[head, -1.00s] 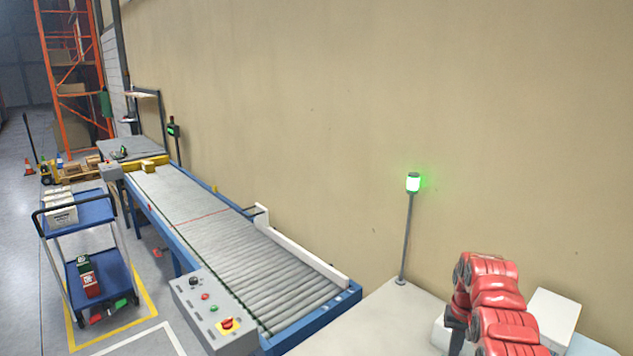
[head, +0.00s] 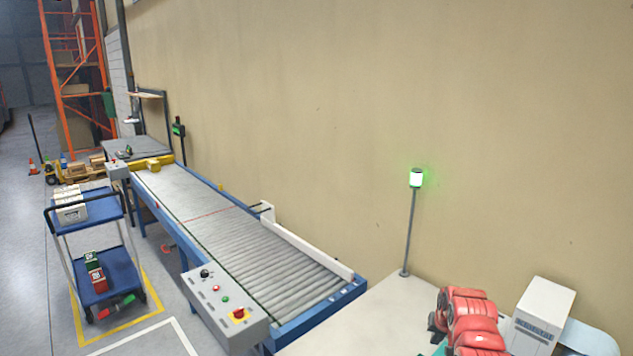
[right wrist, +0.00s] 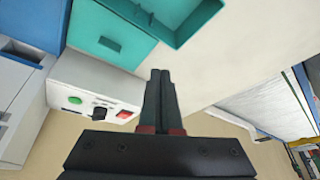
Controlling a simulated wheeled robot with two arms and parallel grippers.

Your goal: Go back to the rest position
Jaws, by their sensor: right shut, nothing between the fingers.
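My right gripper (right wrist: 160,75) shows in the right wrist view with its two dark fingers together and nothing between them. It is over a pale table surface, close to a teal tray (right wrist: 115,42) and a white box with buttons (right wrist: 88,97). In the head view my red right arm is at the bottom right edge, over the pale table (head: 370,310); its fingers cannot be made out there. My left gripper is in neither view.
A roller conveyor (head: 270,265) with a control box (head: 222,303) runs left of the table. A post with a green lamp (head: 416,179) stands at the table's back. A white device (head: 541,312) is right of my arm. A blue trolley (head: 95,210) stands farther left.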

